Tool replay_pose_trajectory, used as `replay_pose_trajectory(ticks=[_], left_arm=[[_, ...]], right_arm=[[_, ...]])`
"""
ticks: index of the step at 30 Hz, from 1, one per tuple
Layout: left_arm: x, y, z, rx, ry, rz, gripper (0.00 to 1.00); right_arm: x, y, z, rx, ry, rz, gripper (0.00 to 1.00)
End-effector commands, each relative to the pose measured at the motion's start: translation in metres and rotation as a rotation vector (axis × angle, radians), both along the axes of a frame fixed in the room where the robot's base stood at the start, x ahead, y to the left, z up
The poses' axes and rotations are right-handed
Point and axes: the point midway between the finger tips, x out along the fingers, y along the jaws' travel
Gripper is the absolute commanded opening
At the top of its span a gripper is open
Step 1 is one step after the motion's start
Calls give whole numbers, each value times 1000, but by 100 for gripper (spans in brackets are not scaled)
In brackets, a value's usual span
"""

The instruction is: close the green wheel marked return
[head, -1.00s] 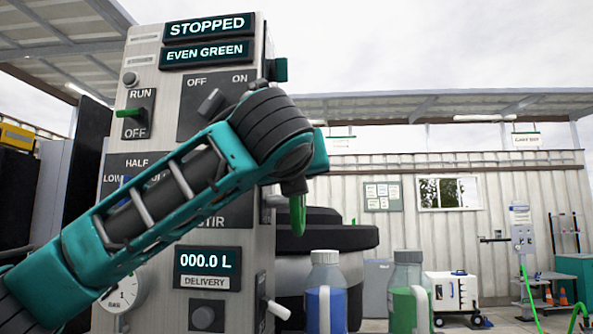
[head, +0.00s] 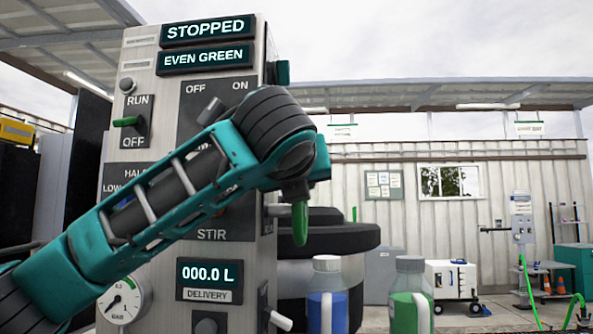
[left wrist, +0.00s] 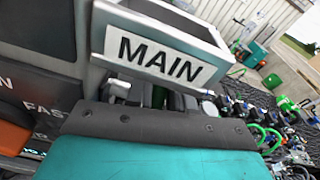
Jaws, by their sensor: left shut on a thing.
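A narrow bright green piece (head: 300,224), perhaps a wheel seen edge-on, hangs below a dark fitting by the panel's right side in the head view. No RETURN label is readable. My left arm crosses the panel, and its bulky joint hides the hand and fingers there. In the left wrist view the teal body of my left gripper (left wrist: 160,152) fills the bottom, close below a tilted grey box with a MAIN label (left wrist: 160,56). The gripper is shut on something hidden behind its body. My right gripper is not in view.
A grey control panel (head: 232,252) reads STOPPED, EVEN GREEN and 000.0 L. A blue bottle (head: 327,300) and a green bottle (head: 408,300) stand to its right. A black round tank (head: 340,240) is behind them. Hoses and fittings (left wrist: 265,125) crowd the wrist view's right.

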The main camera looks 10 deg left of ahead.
Motion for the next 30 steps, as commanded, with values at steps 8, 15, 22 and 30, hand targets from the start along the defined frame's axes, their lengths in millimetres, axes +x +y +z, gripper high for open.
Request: replay_pose_trajectory(ticks=[8, 15, 22, 30], left_arm=[[-1, -2, 2, -2, -7, -6, 34], [-1, -1, 1, -1, -5, -3, 42], [-12, -1, 2, -1, -7, -4, 42], [-68, -1, 9, -1, -11, -6, 42]], right_arm=[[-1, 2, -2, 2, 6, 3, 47], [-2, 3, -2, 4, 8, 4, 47], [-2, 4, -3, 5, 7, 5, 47], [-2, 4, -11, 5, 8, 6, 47]])
